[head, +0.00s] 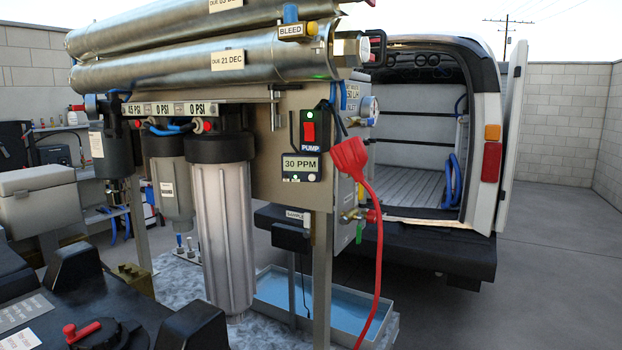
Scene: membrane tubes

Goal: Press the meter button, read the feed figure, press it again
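The meter (301,168) is a small dark box on the tan panel of the membrane rig, below the red pump switch. Its label-like display reads "30 PPM". A small green light and small pale marks show along its lower strip; I cannot make out which part is the button. Neither of my grippers shows in the head view, so nothing is seen touching the meter.
The red pump switch (310,131) has a green light above it. A red connector (349,157) with a hanging red cable is just right of the meter. An open van (480,150) stands behind.

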